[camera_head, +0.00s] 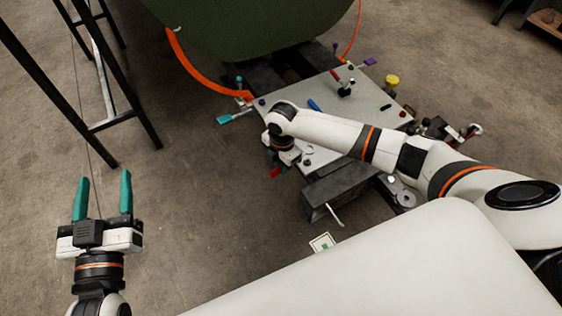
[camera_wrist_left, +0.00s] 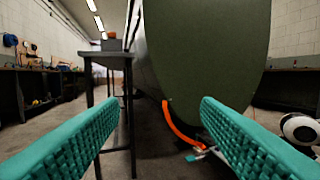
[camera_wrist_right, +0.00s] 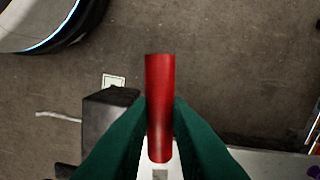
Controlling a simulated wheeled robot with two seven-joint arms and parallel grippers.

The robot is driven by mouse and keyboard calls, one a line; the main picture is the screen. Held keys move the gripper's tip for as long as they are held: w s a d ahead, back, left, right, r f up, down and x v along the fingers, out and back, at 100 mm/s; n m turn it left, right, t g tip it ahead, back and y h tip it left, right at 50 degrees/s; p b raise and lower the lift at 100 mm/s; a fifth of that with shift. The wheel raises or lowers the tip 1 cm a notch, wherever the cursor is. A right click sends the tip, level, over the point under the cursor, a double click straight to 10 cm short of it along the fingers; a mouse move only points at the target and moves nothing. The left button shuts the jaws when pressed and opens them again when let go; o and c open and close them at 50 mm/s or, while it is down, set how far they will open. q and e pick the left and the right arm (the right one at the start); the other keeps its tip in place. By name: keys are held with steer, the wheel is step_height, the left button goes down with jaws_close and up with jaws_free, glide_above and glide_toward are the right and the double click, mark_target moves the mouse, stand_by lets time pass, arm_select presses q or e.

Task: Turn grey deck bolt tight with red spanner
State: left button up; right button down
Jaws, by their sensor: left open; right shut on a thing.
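My right gripper (camera_head: 284,160) is at the left edge of the grey deck plate (camera_head: 368,107), with its arm reaching across the plate. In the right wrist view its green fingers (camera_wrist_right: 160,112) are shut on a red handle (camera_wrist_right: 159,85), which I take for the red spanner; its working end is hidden. A bit of red (camera_head: 276,171) shows below this gripper in the head view. I cannot pick out the grey deck bolt for certain. My left gripper (camera_head: 104,190) is open and empty over the floor at left; its fingers also show in the left wrist view (camera_wrist_left: 160,118).
The green fuselage (camera_head: 255,35) and an orange hose (camera_head: 190,72) lie behind. A black frame (camera_head: 130,90) stands left.

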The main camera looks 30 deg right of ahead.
step_height(320, 180, down, 3)
steer(key=shift+f+b, duration=0.15)
steer(key=shift+b, duration=0.75)
arm_select(q)
steer(key=s+r+t+h, duration=0.2)
steer(key=s+r+t, duration=0.1)
steer(key=r+t, duration=0.3)
steer(key=shift+d+r+b, duration=0.2)
steer(key=shift+r+b, duration=0.2)
steer(key=shift+r, duration=0.4)
arm_select(e)
steer(key=shift+f, duration=0.9)
arm_select(q)
steer(key=shift+w+f+g+p, duration=0.4)
steer(key=shift+w+f+g, duration=0.35)
steer(key=shift+f+g, duration=0.3)
steer(key=shift+w+f+y, duration=0.1)
steer(key=shift+y, duration=0.2)
steer(key=shift+w+f+g+y+p, duration=0.2)
steer(key=shift+f+g, duration=0.25)
steer(key=shift+f, duration=0.15)
steer(key=shift+w+f+g+y+p, duration=0.2)
steer(key=shift+f+g, duration=0.2)
steer(key=shift+f, duration=0.2)
